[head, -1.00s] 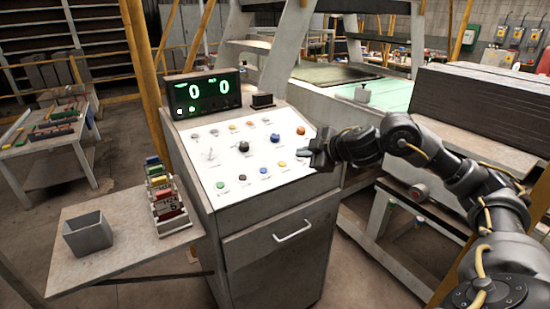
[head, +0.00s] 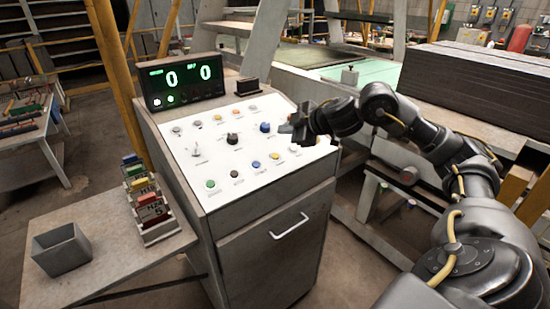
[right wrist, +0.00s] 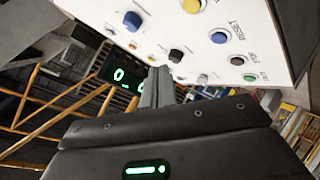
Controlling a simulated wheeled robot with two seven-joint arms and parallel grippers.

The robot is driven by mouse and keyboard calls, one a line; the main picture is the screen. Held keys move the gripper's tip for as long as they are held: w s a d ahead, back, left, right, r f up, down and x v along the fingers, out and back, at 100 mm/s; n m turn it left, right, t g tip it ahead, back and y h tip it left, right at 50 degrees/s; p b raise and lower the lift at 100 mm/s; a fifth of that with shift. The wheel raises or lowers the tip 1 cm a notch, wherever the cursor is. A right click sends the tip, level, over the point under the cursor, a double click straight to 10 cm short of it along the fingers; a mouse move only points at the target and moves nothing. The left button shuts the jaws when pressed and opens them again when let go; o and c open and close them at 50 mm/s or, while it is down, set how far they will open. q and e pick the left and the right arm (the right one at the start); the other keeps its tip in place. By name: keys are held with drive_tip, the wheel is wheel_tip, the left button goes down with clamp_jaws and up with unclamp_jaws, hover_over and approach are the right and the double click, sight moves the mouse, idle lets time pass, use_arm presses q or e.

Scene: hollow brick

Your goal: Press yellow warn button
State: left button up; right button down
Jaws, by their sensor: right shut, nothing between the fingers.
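A yellow button (head: 274,155) sits in the front row of the white control panel (head: 215,160), right of a blue button (head: 256,164). In the right wrist view the same yellow button (right wrist: 192,5) is at the top edge. Another small yellow button (head: 217,118) is in the back row. My right gripper (head: 288,129) is shut and empty over the right side of the panel, near the large blue knob (head: 265,127). Its fingers (right wrist: 160,84) also show in the right wrist view. My left gripper is out of view.
A display (head: 185,80) with green zeros stands at the panel's back. A side table on the left holds a grey bin (head: 62,250) and a rack of coloured tags (head: 146,200). Dark stacked slabs (head: 480,85) lie behind my right arm.

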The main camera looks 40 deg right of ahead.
sight(275, 156)
drive_tip(key=f+b, duration=0.1)
drive_tip(key=f, duration=0.1)
drive_tip(key=w+f+b, duration=0.1)
drive_tip(key=f+b, duration=0.3)
drive_tip(key=shift+w+f, duration=0.25)
drive_tip(key=shift+w, duration=0.1)
drive_tip(key=shift+w+f+b, duration=0.2)
drive_tip(key=shift+f+b, duration=0.35)
drive_tip(key=shift+b, duration=0.05)
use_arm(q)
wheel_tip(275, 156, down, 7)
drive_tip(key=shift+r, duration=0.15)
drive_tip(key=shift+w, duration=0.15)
use_arm(e)
drive_tip(key=shift+f, duration=0.15)
idle(0.5)
drive_tip(key=shift+w+f, duration=0.15)
drive_tip(key=shift+f, duration=0.1)
